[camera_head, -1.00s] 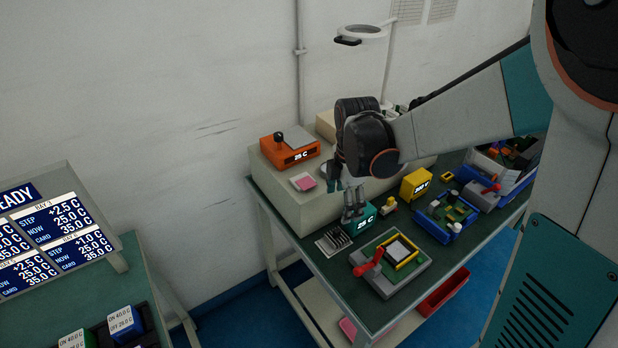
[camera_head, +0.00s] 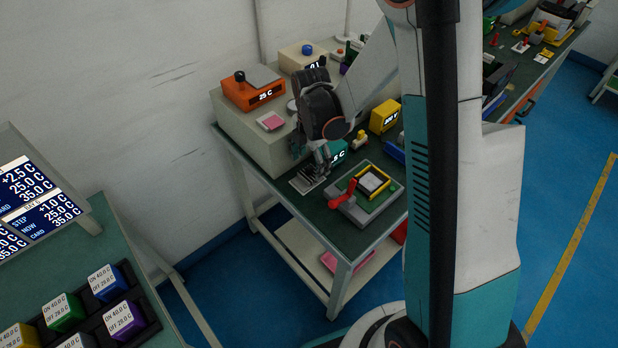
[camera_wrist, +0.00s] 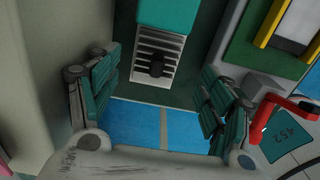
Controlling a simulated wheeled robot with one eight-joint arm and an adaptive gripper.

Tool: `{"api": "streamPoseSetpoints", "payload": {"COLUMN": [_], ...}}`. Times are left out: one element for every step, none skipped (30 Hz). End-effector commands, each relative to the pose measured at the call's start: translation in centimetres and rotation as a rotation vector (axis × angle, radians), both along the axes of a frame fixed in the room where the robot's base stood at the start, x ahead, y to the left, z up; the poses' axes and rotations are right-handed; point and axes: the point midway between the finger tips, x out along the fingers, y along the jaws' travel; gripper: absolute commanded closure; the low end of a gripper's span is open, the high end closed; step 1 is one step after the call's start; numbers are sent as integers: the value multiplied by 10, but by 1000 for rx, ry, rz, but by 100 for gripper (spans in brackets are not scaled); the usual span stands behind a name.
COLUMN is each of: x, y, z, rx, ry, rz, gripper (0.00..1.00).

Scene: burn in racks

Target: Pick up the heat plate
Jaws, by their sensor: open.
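A light grey finned plate with a dark knob, which looks like the heat plate (camera_wrist: 146,62), lies on the green bench against a teal block (camera_wrist: 168,15). In the head view the finned plate (camera_head: 306,181) is near the bench's left edge, partly hidden by my gripper (camera_head: 321,165). The teal block (camera_head: 338,152) there has a display, partly covered. In the wrist view my gripper (camera_wrist: 162,100) is open and empty, its teal-padded fingers to the left and right, with the plate's knob between them and farther up the picture. I see no contact with the plate.
A grey fixture with a red lever (camera_head: 341,198) and yellow frame stands close right of the plate. A cream raised box (camera_head: 262,145) carries an orange 25 C unit (camera_head: 252,90) and a pink pad (camera_head: 270,121). A yellow unit (camera_head: 384,116) stands behind.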

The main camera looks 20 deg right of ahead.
Motion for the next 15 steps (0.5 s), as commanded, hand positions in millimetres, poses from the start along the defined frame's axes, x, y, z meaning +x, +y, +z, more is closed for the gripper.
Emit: {"api": "streamPoseSetpoints", "payload": {"x": [0, 0, 1, 1, 1, 2, 2, 3, 3, 4, 4, 3, 3, 3, 3], "y": [0, 0, 1, 1, 1, 2, 2, 3, 4, 4, 4, 3, 3, 3, 3], "z": [-2, -4, -7, -10, -13, -19, -23, -28, -35, -39, -43, -48, -50, -52, -53], "rx": [0, 0, 0, 0, 0, 0, 0, 0, 0, 0, 0, 0, 0, 0, 0], "ry": [0, 0, 0, 0, 0, 0, 0, 0, 0, 0, 0, 0, 0, 0, 0], "rz": [0, 0, 0, 0, 0, 0, 0, 0, 0, 0, 0, 0, 0, 0, 0], "gripper": [27, 27, 27, 27, 27, 27, 27, 27, 27, 27, 27, 27, 27, 27, 27]}}
